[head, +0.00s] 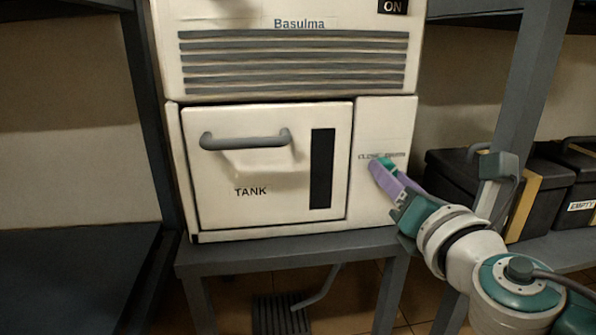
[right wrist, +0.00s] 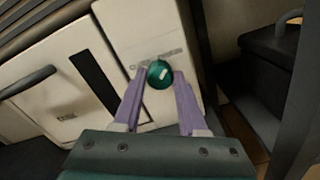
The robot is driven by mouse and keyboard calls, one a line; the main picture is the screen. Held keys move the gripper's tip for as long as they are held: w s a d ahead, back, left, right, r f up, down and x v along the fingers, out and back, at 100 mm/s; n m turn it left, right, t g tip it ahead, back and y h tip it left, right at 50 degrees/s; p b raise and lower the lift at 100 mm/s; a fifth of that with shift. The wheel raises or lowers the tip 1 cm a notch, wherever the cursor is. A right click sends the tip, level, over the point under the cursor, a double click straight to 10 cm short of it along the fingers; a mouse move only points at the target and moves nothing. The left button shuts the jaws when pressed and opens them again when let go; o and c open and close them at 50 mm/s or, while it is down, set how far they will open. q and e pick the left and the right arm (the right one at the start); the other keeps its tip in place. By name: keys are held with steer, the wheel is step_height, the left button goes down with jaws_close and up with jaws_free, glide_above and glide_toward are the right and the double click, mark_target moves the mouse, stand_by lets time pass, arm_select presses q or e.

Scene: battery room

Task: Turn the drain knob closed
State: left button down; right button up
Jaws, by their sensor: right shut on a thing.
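The drain knob (right wrist: 160,74) is a round green knob with a small pale mark, on the white panel right of the tank door, below small printed lettering. In the head view the knob (head: 387,163) is partly hidden by my gripper. My right gripper (right wrist: 159,86) has its two purple fingers on either side of the knob and is shut on it. In the head view my right gripper (head: 384,172) reaches in from the lower right. My left gripper is not in view.
The white machine (head: 384,115) stands on a grey stand (head: 290,250). Its tank door (head: 270,205) with a grey handle (head: 245,140) is shut. Black boxes (head: 455,172) sit on the right shelf, behind a grey post (head: 520,90). A floor drain grate (head: 280,315) lies below.

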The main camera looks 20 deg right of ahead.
jaws_close()
steer(key=shift+n, duration=0.3)
steer(key=n+p, duration=0.8)
steer(key=n, duration=0.9)
steer(key=shift+a, duration=0.1)
steer(key=shift+n, duration=0.3)
stand_by(0.4)
steer(key=o, duration=0.8)
jaws_free()
